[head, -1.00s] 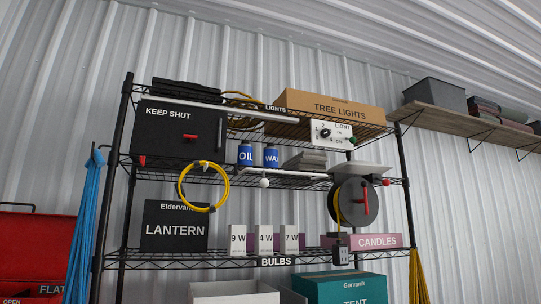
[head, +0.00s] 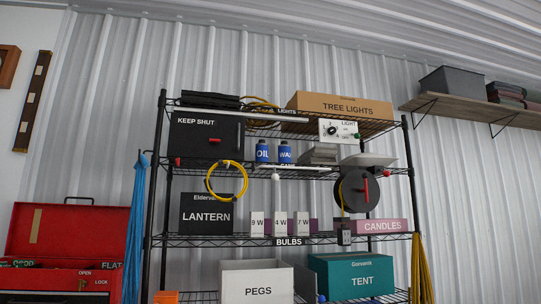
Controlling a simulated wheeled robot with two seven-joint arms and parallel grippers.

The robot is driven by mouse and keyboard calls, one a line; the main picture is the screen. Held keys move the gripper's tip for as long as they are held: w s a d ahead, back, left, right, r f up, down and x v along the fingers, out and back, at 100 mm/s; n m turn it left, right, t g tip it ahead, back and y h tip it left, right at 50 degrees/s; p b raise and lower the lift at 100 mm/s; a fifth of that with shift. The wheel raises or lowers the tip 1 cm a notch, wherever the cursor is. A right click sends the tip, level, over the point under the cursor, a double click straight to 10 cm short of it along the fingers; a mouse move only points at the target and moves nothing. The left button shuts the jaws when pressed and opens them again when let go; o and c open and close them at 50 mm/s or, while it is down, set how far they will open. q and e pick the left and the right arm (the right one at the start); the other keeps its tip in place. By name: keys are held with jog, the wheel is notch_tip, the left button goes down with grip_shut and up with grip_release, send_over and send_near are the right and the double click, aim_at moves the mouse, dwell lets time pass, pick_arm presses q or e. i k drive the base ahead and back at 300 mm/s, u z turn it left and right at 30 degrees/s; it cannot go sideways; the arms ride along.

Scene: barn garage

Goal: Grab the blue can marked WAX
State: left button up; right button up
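The blue can marked WAX (head: 285,154) stands upright on the middle shelf of a black wire rack (head: 160,180). Its label is partly turned, so only part of the word reads clearly. A similar blue can marked OIL (head: 262,152) stands close on its left. A white strip marked CANS runs along the shelf edge below them. Neither of my grippers shows in the head view.
A grey stack (head: 319,155) and a black reel (head: 357,190) are to the right. A red toolbox (head: 60,235) stands at lower left.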

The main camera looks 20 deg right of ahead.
aim_at(284, 150)
jog(key=u, duration=0.5)
jog(key=i, duration=0.95)
jog(key=u, duration=0.15)
